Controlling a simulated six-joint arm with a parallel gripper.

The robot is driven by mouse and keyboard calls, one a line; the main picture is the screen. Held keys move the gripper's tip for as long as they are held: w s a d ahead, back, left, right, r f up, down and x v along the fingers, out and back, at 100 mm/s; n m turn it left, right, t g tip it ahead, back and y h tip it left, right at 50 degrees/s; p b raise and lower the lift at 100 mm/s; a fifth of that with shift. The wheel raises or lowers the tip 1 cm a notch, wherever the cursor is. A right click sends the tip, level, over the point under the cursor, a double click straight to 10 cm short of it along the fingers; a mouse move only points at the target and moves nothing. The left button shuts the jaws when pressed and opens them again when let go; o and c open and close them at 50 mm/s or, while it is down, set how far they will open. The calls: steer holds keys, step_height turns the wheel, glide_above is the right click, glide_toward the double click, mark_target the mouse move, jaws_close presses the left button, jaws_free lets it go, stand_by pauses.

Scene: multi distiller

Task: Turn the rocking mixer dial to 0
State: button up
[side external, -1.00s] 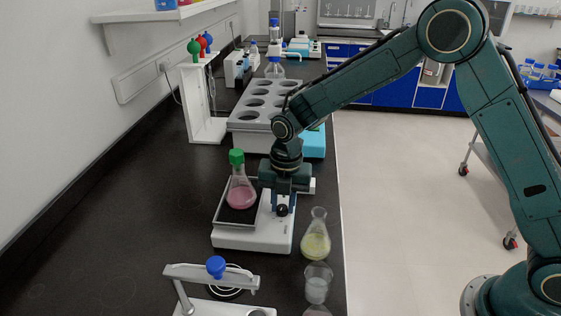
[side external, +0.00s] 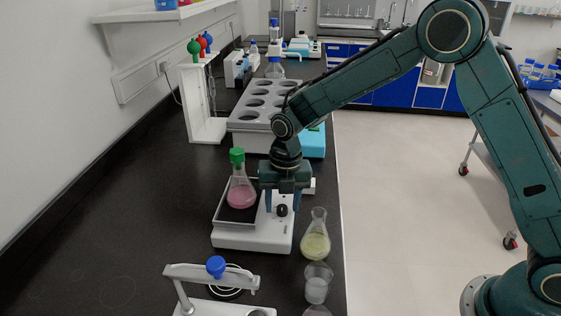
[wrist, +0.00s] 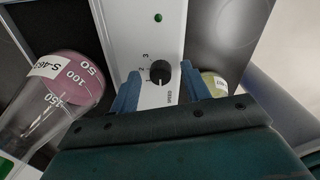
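The rocking mixer (side external: 252,237) is a white unit on the black bench, with a tray holding a flask of pink liquid. Its black dial (side external: 282,210) is on the right part of the unit. In the wrist view, the dial (wrist: 160,72) has the numbers 1, 2 and 3 beside it and a SPEED label. A light mark shows on the dial's lower edge, but its exact setting is hard to read. My gripper (side external: 283,203) is open above the mixer. In the wrist view, its blue fingers (wrist: 162,88) stand either side of the dial, with gaps.
The pink flask (side external: 240,190) with a green cap stands left of my gripper. A flask of yellow liquid (side external: 315,243) and a beaker (side external: 317,284) stand to the right, near the bench edge. A grey rack (side external: 262,115) is behind. A green light (wrist: 158,18) shows on the mixer.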

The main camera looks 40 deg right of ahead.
mark_target(286, 206)
stand_by(0.3)
step_height(286, 206, up, 14)
steer(key=shift+s+d, duration=0.2)
steer(key=shift+d, duration=0.1)
stand_by(0.5)
steer(key=shift+f, duration=0.1)
